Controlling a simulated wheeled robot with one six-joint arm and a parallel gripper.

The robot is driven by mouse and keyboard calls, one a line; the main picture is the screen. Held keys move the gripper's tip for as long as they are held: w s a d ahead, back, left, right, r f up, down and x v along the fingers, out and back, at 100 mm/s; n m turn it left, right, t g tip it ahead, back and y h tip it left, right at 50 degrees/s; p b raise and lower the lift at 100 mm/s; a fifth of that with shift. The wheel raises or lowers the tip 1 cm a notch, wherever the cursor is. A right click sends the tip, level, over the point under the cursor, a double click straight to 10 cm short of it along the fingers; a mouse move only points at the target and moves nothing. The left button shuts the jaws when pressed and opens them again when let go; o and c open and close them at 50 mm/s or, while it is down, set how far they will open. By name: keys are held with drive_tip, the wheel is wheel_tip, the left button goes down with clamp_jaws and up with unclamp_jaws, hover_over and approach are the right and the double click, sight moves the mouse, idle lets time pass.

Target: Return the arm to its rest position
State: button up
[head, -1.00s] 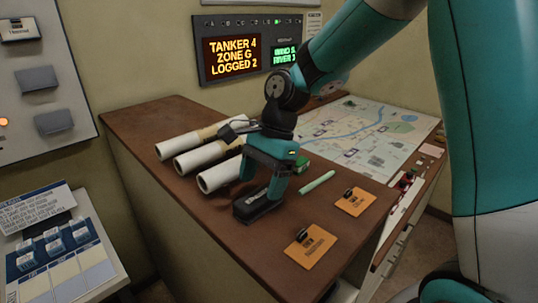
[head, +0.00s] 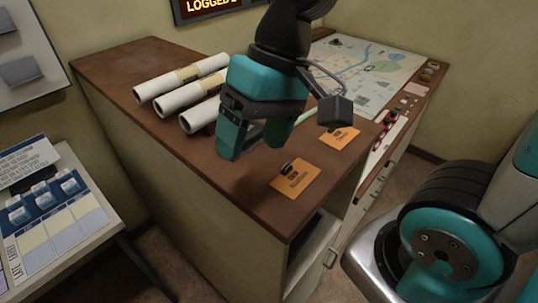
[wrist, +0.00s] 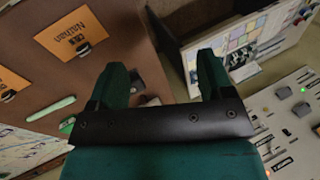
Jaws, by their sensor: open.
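My gripper (head: 253,145) is over the near part of the brown desk top (head: 125,62) in the head view, pointing down, between the white rolls and the orange cards. In the wrist view my gripper (wrist: 162,76) shows two green fingers spread apart with nothing between them. A dark object (wrist: 138,83) lies on the desk beside the left finger in the wrist view, partly hidden by it. In the head view my gripper hides that part of the desk.
White rolls (head: 180,97) lie left of my gripper. Orange cards (head: 297,180) bearing small dark items and a pale green stick (wrist: 50,109) lie nearby. A map (head: 385,72) covers the far right. A sloped console (head: 62,215) stands at left, across a floor gap.

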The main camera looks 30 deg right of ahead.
drive_tip(key=s+n, duration=0.2)
drive_tip(key=s+f+n, duration=0.1)
drive_tip(key=s+n, duration=0.1)
drive_tip(key=n, duration=0.1)
drive_tip(key=shift+s+a+f, duration=0.1)
drive_tip(key=shift+s+a, duration=0.05)
drive_tip(key=shift+s, duration=0.1)
drive_tip(key=shift+f, duration=0.1)
wheel_tip(320, 180, down, 8)
drive_tip(key=b, duration=0.7)
drive_tip(key=shift+r+b, duration=0.2)
drive_tip(key=shift+b, duration=0.2)
drive_tip(key=shift+r, duration=0.3)
